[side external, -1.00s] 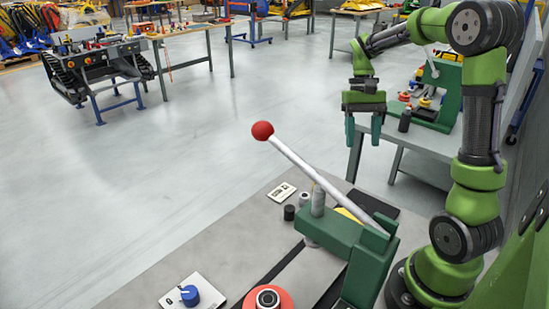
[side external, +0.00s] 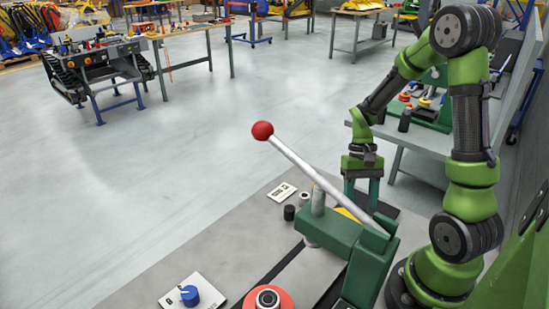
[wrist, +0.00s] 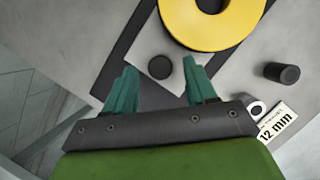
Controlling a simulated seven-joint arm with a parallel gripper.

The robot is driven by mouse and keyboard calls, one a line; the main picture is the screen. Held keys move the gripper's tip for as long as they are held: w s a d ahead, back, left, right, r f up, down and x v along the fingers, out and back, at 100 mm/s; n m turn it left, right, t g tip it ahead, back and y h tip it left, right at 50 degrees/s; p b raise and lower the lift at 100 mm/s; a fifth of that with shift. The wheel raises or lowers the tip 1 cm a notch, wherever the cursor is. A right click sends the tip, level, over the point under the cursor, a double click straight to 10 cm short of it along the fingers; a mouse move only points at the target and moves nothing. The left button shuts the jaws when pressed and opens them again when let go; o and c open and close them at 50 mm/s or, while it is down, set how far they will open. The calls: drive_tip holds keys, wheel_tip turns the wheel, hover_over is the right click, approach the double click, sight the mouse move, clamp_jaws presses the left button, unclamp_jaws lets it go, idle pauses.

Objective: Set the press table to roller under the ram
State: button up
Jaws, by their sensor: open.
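The green press (side external: 335,238) has a pale ram cylinder (side external: 318,200) and a long lever with a red ball (side external: 262,131), raised to the left. A dark track (side external: 283,262) runs beneath it. A red ring-shaped fixture (side external: 268,299) is at the near side. A yellow ring (wrist: 182,22) is at the far side, mostly hidden in the side view. A round black knob (wrist: 160,67) sits on a grey plate beside the yellow ring. My gripper (side external: 362,190) is open and pointing down behind the press. In the wrist view, the knob appears between its fingertips; contact cannot be told.
A black cylinder (side external: 289,212), a small ringed piece (side external: 304,198) and a "12 mm" card (wrist: 277,122) lie left of the press. Another bench (side external: 425,140) stands behind.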

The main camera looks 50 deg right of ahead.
drive_tip(key=shift+s+a+f, duration=0.15)
drive_tip(key=shift+f, duration=0.4)
clamp_jaws()
